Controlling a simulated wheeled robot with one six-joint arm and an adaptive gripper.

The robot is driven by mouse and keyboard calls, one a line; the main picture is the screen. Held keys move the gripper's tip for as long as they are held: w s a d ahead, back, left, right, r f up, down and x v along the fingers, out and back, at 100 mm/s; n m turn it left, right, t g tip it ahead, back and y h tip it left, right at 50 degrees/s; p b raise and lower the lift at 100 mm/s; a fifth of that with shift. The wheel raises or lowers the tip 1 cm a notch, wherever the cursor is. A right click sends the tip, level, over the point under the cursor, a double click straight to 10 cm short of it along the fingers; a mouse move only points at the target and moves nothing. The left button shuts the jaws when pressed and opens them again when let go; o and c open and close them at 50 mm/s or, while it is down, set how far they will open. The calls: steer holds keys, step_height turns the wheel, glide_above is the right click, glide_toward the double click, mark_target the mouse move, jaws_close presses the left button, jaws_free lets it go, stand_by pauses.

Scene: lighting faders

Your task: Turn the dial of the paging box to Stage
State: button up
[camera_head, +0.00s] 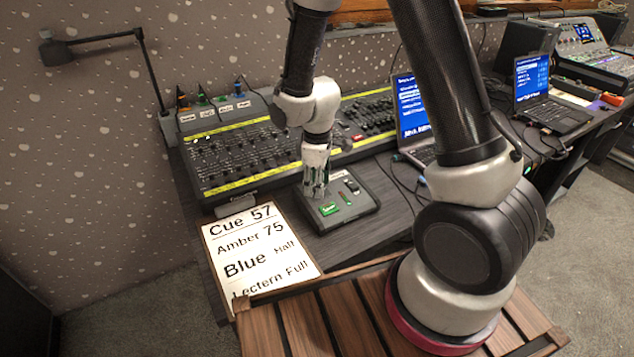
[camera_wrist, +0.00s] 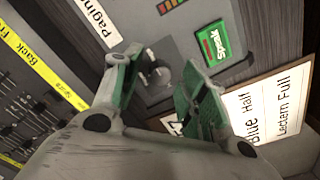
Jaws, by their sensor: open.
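The paging box (camera_head: 364,205) is a grey box on the desk, in front of the fader console, with a green button (camera_head: 328,209). My gripper (camera_head: 316,190) points down over its left part and hides the dial in the head view. In the wrist view the grey dial (camera_wrist: 160,76) shows between the two fingers of my open gripper (camera_wrist: 162,62). The fingers are on either side of it; I cannot tell whether they touch it. The green button (camera_wrist: 214,43) reads "Speak". The dial's setting and the Stage mark cannot be read.
A cue sheet (camera_head: 252,250) lies left of the box. The fader console (camera_head: 240,155) stands close behind it, with several small knobs on top. A laptop (camera_head: 412,115) stands to the right, with cables on the desk between.

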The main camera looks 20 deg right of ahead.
step_height(320, 180, up, 12)
steer(key=shift+s, duration=0.2)
steer(key=shift+a+f, duration=0.1)
stand_by(1.8)
